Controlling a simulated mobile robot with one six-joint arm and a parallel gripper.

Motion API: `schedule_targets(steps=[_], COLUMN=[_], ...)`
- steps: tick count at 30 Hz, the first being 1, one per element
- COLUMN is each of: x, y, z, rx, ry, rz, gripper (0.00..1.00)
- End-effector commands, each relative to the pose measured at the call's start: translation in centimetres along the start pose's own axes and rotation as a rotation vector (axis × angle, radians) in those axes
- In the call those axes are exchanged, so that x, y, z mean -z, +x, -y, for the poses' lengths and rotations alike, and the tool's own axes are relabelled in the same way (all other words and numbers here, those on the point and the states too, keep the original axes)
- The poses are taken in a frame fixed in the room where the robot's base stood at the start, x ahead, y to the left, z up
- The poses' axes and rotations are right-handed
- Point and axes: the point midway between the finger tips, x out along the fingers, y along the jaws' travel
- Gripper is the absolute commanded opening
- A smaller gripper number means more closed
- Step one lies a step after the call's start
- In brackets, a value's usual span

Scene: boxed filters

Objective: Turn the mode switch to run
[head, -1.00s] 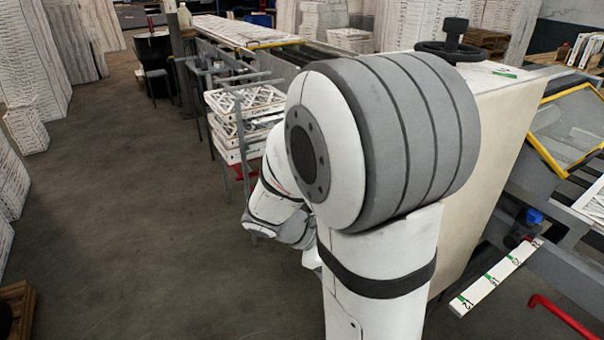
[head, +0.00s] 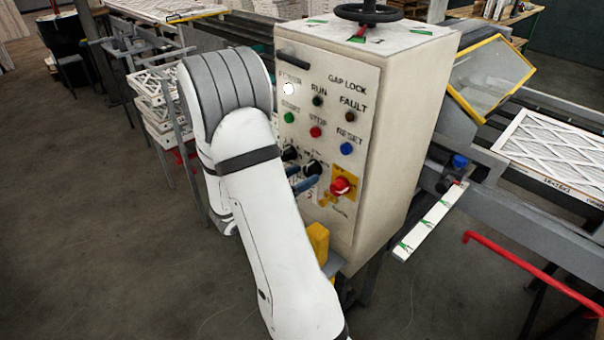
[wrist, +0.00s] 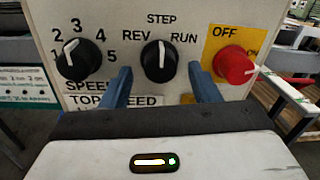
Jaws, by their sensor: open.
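The mode switch is a black knob (wrist: 160,62) in the wrist view, under the labels REV, STEP and RUN. Its white pointer line points up at STEP. In the head view the mode switch (head: 313,168) shows small on the control box front. My gripper (wrist: 159,71) is open, with one blue finger low on each side of the knob and gaps between. I cannot tell how far the fingertips are from the panel. In the head view my gripper (head: 298,178) is in front of the lower panel, partly hidden behind my arm.
A black speed knob (wrist: 72,60) is left of the switch, close to the left finger. A red OFF/ON knob (wrist: 235,65) on a yellow plate is close to the right finger. Coloured buttons sit higher on the control box (head: 400,130). A handwheel (head: 369,12) stands on top.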

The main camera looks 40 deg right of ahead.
Motion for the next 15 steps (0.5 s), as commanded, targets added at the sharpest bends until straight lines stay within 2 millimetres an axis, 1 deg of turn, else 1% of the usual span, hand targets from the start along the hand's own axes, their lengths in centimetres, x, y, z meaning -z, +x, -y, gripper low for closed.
schedule_targets(steps=[1,6,14,15], x=[-0.1,0.0,0.0,0.0], y=[0.7,1.7,1.8,1.8], z=[0.1,0.1,0.0,0.0], rx=[0.004,0.002,0.001,0.001], ry=[0.0,0.001,0.001,0.001], rz=[-0.001,-0.002,-0.002,-0.002], gripper=[0.56,0.56,0.56,0.52])
